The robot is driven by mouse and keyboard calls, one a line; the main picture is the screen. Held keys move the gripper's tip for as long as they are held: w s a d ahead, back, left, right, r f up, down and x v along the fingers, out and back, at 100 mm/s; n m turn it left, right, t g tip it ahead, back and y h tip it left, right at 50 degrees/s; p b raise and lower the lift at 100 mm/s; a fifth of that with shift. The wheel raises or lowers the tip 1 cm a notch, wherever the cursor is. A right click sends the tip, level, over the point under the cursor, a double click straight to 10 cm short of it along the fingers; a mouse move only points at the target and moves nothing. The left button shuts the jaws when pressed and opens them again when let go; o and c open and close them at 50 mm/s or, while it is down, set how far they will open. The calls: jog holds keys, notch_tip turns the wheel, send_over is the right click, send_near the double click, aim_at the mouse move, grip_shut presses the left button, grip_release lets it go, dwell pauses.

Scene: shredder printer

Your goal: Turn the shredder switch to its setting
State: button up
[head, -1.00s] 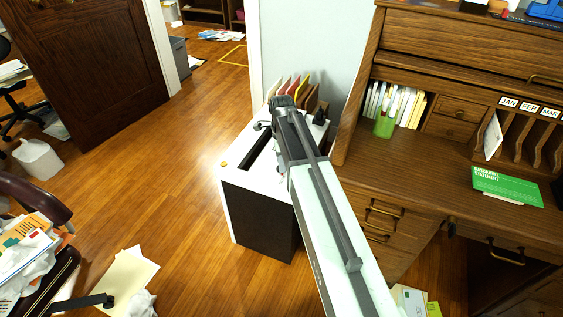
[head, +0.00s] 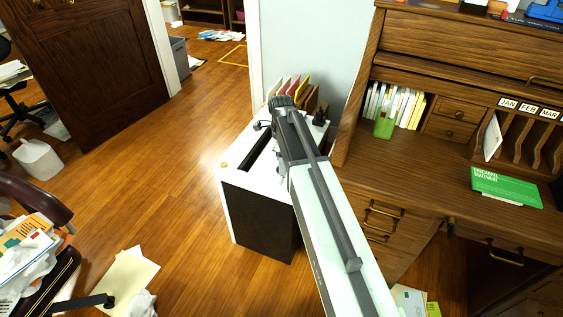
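The shredder (head: 258,222) stands on the floor beside the desk. It has a white top with a long dark slot (head: 257,158) and a dark front. A small yellowish round knob (head: 224,165) sits at the left front corner of its top; I cannot tell whether it is the switch. My arm reaches from the bottom of the head view over the right part of the shredder. My gripper (head: 264,125) is at the arm's far end, over the back of the top. Its fingers are small and partly hidden, so its opening is unclear.
A wooden roll-top desk (head: 400,170) stands close on the right. Upright coloured folders (head: 290,88) are behind the shredder, against the wall. Papers (head: 122,280) lie at the lower left.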

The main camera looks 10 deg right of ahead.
notch_tip(320, 180, up, 8)
jog(key=p, duration=0.7)
jog(key=shift+f, duration=0.3)
jog(key=s+r+n+p, duration=0.4)
jog(key=s+n, duration=0.3)
jog(key=n, duration=0.2)
jog(key=s+r+n+p, duration=0.5)
jog(key=s+n, duration=0.3)
jog(key=n, duration=0.2)
jog(key=shift+s+a+r, duration=0.25)
jog(key=shift+s+a, duration=0.05)
jog(key=shift+a, duration=0.15)
